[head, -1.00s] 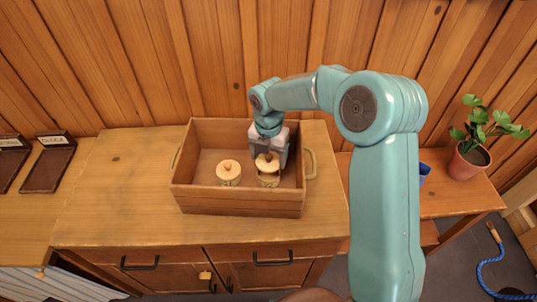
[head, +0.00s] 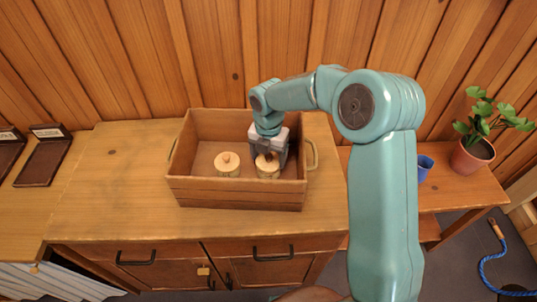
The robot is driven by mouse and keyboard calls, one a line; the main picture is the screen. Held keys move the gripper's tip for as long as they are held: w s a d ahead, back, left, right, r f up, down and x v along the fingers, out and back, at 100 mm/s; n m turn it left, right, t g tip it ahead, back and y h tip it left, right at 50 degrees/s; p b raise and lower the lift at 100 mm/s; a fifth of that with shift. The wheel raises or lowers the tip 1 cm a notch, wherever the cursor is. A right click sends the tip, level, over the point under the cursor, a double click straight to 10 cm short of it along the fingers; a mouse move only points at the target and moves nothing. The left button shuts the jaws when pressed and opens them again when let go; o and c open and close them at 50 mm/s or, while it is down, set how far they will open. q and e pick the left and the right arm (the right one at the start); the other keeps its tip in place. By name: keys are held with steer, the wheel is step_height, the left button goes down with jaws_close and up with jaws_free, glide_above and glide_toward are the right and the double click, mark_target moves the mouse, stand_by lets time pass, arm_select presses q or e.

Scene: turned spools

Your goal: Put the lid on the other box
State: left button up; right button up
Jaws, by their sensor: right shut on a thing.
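Two small round pale boxes stand side by side inside the wooden crate (head: 235,193). The left box (head: 228,174) wears a flat round lid (head: 228,162) with a small knob. The right box (head: 268,175) has a similar lid (head: 262,166) with a browner knob over it. My right gripper (head: 268,157) reaches down into the crate and is shut on the right lid, at its knob. That lid looks level and at or very close to the box's rim; contact is hard to tell. The gripper hides its back part. My left gripper is not in view.
The crate has a rope handle at each end and stands on a wooden cabinet (head: 100,195). Dark trays (head: 44,160) lie at the left. A blue cup (head: 424,168) and a potted plant (head: 472,155) stand on a lower shelf at right. The cabinet top left of the crate is clear.

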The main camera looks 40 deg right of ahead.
steer(key=shift+f, duration=0.2)
stand_by(0.6)
steer(key=o, duration=1)
steer(key=shift+r, duration=0.1)
steer(key=shift+r+p, duration=0.7)
steer(key=shift+p, duration=0.1)
steer(key=shift+r, duration=0.1)
steer(key=shift+r+p, duration=2.85)
steer(key=shift+r, duration=0.5)
